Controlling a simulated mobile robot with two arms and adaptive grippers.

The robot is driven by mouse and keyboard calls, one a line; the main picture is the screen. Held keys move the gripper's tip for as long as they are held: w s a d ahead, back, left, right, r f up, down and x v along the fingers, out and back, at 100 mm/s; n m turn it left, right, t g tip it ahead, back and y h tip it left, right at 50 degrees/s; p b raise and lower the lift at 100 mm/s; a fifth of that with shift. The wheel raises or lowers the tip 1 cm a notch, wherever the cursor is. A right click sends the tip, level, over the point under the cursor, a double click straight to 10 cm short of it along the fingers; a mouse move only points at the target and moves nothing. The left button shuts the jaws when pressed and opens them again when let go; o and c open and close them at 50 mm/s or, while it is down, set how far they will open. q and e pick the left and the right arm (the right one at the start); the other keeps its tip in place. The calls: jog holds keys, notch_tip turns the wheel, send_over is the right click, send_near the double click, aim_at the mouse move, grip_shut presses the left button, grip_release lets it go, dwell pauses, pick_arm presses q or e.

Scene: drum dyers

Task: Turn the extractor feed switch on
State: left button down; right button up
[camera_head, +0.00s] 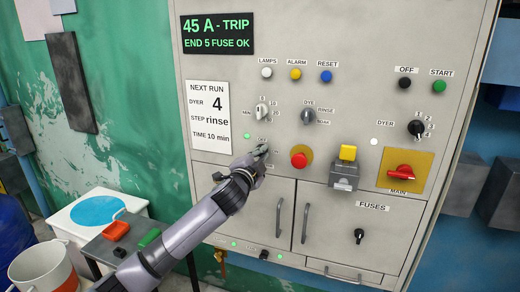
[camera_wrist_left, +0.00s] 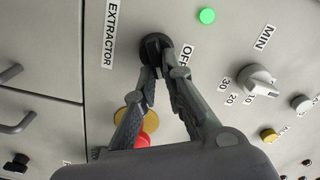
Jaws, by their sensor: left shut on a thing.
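The extractor feed switch is a black rotary knob (camera_wrist_left: 153,44) on the grey panel, between the EXTRACTOR and OFF labels in the left wrist view. My left gripper (camera_head: 262,152) reaches up from the lower left to this knob in the head view and covers most of it. In the left wrist view the fingers of my left gripper (camera_wrist_left: 163,72) come together at the knob and are shut on it. The fingers hide part of the knob, so which way it points is hard to tell. A green lamp (camera_wrist_left: 207,16) is lit near it. My right gripper is in neither view.
A red mushroom button (camera_head: 299,160) on a yellow disc sits just right of my gripper. A white dial (camera_head: 262,112) is above it. Cabinet doors with upright handles (camera_head: 306,222) lie below.

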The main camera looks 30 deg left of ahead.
pick_arm(q)
jog(key=shift+d+f+m+p, duration=0.15)
jog(key=shift+m+p, duration=0.5)
jog(key=shift+m, duration=0.8)
jog(key=shift+f+m+p, duration=0.2)
jog(key=shift+m+p, duration=0.4)
jog(key=shift+m, duration=0.85)
jog(key=c, duration=1.7)
grip_release()
jog(key=v, duration=1.2)
